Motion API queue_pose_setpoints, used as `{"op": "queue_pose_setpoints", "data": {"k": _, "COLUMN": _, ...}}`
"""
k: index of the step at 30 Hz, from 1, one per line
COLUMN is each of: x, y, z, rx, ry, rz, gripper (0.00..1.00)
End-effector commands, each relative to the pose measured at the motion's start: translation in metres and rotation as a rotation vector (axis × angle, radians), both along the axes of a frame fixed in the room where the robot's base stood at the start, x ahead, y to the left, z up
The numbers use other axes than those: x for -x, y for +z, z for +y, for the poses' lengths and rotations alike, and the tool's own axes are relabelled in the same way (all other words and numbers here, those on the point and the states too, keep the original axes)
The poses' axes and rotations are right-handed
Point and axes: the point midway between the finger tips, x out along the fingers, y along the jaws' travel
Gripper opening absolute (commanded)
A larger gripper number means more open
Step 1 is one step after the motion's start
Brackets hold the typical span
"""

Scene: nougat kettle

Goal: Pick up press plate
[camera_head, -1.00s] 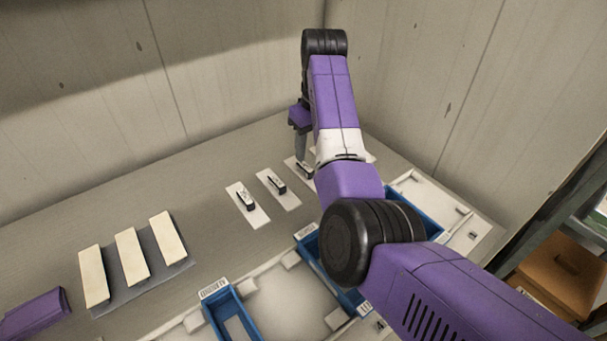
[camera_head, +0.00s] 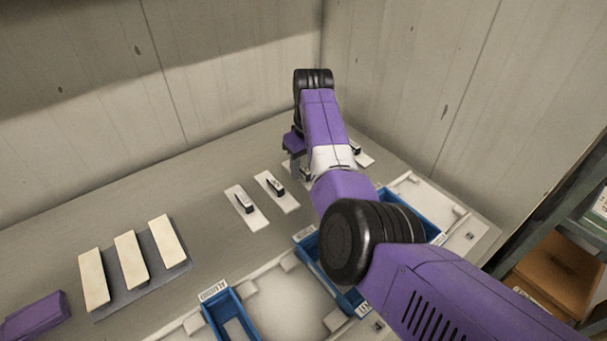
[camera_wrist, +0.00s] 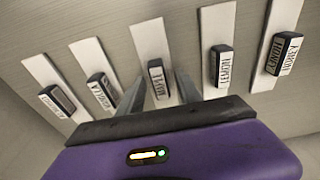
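Several press plates, white strips with dark labelled handles, lie in a row. In the head view, one (camera_head: 246,208) and another (camera_head: 277,191) lie left of my arm, and part of another (camera_head: 360,154) shows to its right. In the wrist view, the middle plate (camera_wrist: 149,38) has a handle (camera_wrist: 158,80) with a label that is hard to read. My gripper (camera_wrist: 163,80) is open, with one grey finger on each side of this handle; I cannot tell how far down they reach. The plates labelled LEMON (camera_wrist: 218,28) and HONEY (camera_wrist: 287,18) are to the right.
Three cream bars (camera_head: 131,260) lie on a grey board at the left, near a purple object (camera_head: 36,315). A blue bin (camera_head: 232,313) and a larger blue tray (camera_head: 306,244) sit at the front. Wooden walls (camera_head: 230,60) close the back.

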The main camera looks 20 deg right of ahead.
Motion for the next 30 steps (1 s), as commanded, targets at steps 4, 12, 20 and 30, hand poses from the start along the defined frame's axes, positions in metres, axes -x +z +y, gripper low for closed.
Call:
{"op": "queue_pose_setpoints", "data": {"k": 4, "x": 0.0, "y": 0.0, "z": 0.0, "rx": 0.0, "ry": 0.0, "rz": 0.0, "gripper": 0.1}}
{"op": "queue_pose_setpoints", "data": {"k": 12, "x": 0.0, "y": 0.001, "z": 0.0, "rx": 0.0, "ry": 0.0, "rz": 0.0, "gripper": 0.0}}
{"op": "queue_pose_setpoints", "data": {"k": 20, "x": -0.001, "y": 0.005, "z": 0.0, "rx": 0.0, "ry": 0.0, "rz": -0.002, "gripper": 0.0}}
{"op": "queue_pose_setpoints", "data": {"k": 30, "x": -0.002, "y": 0.056, "z": -0.001, "rx": 0.001, "ry": -0.001, "rz": -0.007, "gripper": 0.0}}
